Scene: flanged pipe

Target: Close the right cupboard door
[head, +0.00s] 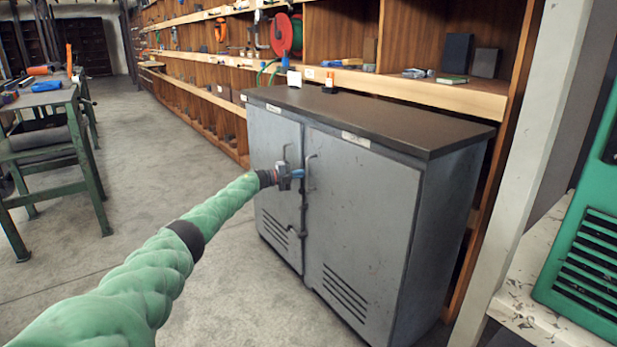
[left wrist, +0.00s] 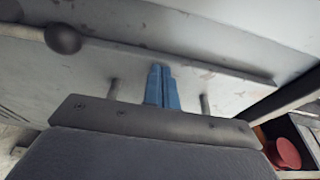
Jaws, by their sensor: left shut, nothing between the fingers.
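The grey metal cupboard (head: 420,235) has two front doors under a dark top. The right cupboard door (head: 360,225) has a vertical bar handle (head: 311,172) at its left edge and vents low down. The left door (head: 270,150) has its own handle (head: 284,160). The right door looks nearly flush with the front; I cannot tell whether it is fully closed. My left gripper (head: 298,174) is shut and empty between the handles, with its blue fingers at the right door's left edge. In the left wrist view, its fingertips (left wrist: 160,72) are together against grey metal; contact is unclear. My right gripper is out of view.
Wooden shelving (head: 440,90) runs behind the cupboard. A pale post (head: 525,170) and a green machine (head: 590,260) stand at the right. A green workbench (head: 60,140) is at the left. The floor (head: 190,120) between is clear.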

